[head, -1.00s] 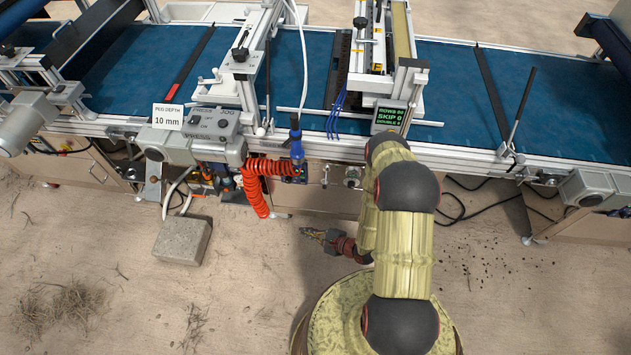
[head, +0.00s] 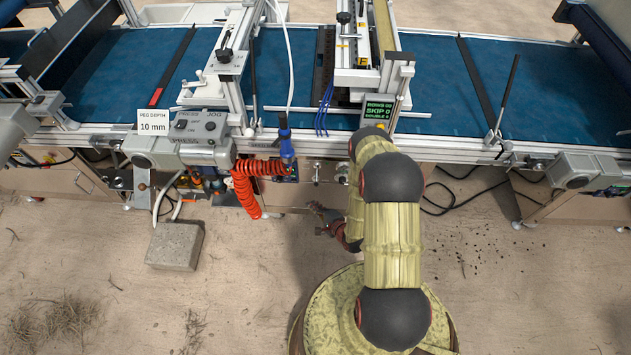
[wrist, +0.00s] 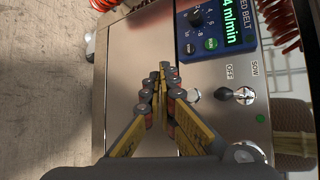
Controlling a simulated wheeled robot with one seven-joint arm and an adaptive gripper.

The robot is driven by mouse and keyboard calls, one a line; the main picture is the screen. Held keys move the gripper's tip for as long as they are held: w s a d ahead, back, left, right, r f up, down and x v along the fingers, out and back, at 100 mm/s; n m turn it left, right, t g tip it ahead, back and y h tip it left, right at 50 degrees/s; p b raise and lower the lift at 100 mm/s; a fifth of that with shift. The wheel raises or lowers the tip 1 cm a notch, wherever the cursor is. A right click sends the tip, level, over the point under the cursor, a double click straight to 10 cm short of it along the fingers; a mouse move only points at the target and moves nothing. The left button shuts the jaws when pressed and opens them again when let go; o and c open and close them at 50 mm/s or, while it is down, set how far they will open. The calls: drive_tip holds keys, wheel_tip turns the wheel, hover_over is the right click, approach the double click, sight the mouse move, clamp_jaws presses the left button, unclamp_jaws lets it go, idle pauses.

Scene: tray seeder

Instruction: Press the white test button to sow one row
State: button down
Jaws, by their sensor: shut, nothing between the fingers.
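My gripper (wrist: 160,82) is shut and empty, its fingertips close together over a bare metal panel (wrist: 130,60) in the wrist view. A small round whitish button (wrist: 193,94) shows just right of the fingers, beside a toggle switch (wrist: 240,95) marked OFF and SOW. I cannot read a label on the button. The fingertips look apart from it. In the head view my gripper (head: 318,212) is low in front of the seeder (head: 270,135), left of my arm. The button cannot be made out there.
A blue belt-speed box (wrist: 215,28) with a knob and green display is beside the button. A coiled red hose (head: 243,188) hangs left of my gripper in the head view. A concrete block (head: 175,246) lies on the floor at left.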

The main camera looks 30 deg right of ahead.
drive_tip(key=w+d+b, duration=0.2)
drive_tip(key=w+d, duration=0.2)
drive_tip(key=w, duration=0.3)
drive_tip(key=shift+d, duration=0.4)
drive_tip(key=shift+w, duration=0.1)
idle(1.1)
drive_tip(key=shift+w+d, duration=0.2)
drive_tip(key=shift+w, duration=0.05)
